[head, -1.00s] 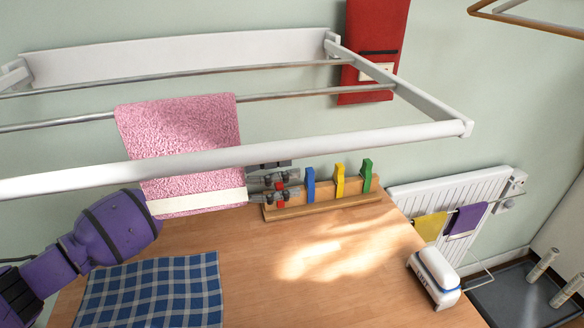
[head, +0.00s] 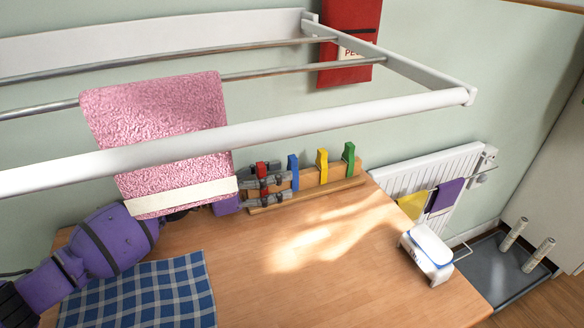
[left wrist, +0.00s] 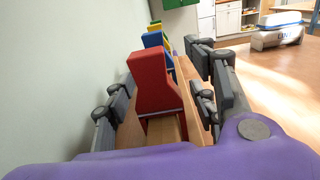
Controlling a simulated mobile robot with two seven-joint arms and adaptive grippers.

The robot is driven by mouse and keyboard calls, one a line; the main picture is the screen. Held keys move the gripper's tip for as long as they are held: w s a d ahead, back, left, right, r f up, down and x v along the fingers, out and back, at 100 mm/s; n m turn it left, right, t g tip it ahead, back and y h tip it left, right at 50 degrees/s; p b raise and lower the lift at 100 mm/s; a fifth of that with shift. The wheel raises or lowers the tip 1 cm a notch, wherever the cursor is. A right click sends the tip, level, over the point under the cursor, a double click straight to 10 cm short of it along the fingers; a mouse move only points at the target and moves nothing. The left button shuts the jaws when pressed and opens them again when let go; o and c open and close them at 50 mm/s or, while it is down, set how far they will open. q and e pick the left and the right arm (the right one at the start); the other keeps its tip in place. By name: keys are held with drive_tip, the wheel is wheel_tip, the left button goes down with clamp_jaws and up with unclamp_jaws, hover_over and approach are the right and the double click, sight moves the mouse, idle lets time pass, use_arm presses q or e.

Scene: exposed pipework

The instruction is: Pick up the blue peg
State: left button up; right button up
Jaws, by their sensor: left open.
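The blue peg (head: 293,172) stands upright in a wooden rack (head: 310,196) against the wall. In the left wrist view the blue peg (left wrist: 154,39) shows only in part, behind the red peg (left wrist: 150,80). My left gripper (head: 274,183) is open at the rack's left end, its fingers either side of the red peg (head: 262,168). The fingertips reach close to the blue peg; I cannot tell if they touch it. The left wrist view shows the open fingers of the gripper (left wrist: 166,68) too. My right gripper is out of view.
Yellow (head: 322,165) and green (head: 349,159) pegs stand further right. A white drying frame (head: 300,125) with a pink towel (head: 160,140) hangs over my left arm. A checked cloth (head: 140,290) and a white device (head: 427,254) lie on the table; its middle is clear.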

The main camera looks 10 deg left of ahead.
use_arm(q)
drive_tip(key=shift+x, duration=0.8)
drive_tip(key=c, duration=0.9)
drive_tip(key=shift+c, duration=0.2)
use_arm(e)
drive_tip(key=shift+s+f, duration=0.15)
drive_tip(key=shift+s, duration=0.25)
